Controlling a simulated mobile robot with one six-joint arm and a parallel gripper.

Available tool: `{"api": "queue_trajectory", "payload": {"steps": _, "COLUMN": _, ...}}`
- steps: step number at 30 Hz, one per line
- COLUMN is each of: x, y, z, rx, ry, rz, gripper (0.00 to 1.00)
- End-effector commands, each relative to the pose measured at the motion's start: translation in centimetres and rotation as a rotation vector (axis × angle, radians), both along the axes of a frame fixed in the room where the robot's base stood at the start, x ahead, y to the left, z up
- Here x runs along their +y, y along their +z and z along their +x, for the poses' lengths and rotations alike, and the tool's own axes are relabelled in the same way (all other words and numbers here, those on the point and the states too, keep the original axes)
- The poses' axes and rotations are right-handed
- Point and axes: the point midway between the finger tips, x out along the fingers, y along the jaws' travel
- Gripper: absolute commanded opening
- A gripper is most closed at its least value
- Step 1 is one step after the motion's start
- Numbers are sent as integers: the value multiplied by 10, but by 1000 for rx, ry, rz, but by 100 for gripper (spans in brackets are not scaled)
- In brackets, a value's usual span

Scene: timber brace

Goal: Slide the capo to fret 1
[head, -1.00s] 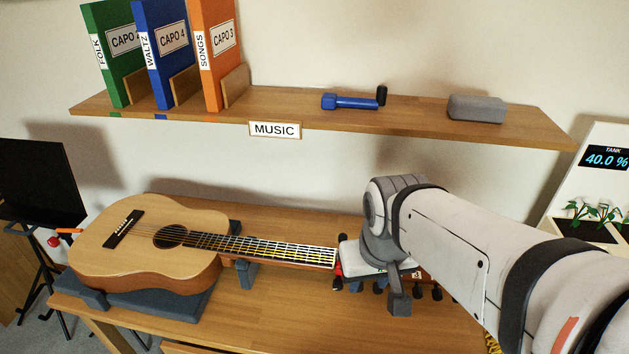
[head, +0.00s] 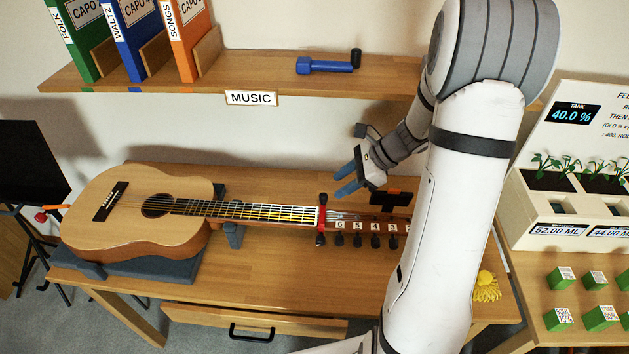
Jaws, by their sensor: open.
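The acoustic guitar (head: 140,212) lies on its back on the bench, body at left and neck pointing right. The capo (head: 321,220), red with dark ends, sits across the neck at its right end, beside the headstock and the numbered tags. The fretboard (head: 262,211) shows bright fret lines to the left of the capo. My gripper (head: 346,180), with blue-grey fingertips, is open and empty. It hangs above and slightly right of the capo, apart from it. My arm hides part of the headstock's right end.
A dark tuner-like device (head: 389,199) with an orange top stands behind the headstock. A shelf (head: 235,78) above holds binders and a blue tool (head: 328,65). Planters and green blocks (head: 595,280) stand at right. The bench (head: 250,272) in front of the neck is clear.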

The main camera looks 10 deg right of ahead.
Motion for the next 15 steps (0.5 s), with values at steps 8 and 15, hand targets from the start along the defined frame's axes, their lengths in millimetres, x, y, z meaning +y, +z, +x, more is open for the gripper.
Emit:
{"api": "queue_trajectory", "payload": {"steps": 8, "x": 2, "y": -18, "z": 13, "rx": 41, "ry": -88, "rz": 52, "gripper": 42}}
{"api": "queue_trajectory", "payload": {"steps": 15, "x": 29, "y": -46, "z": 21, "rx": 42, "ry": -84, "rz": 49, "gripper": 42}}
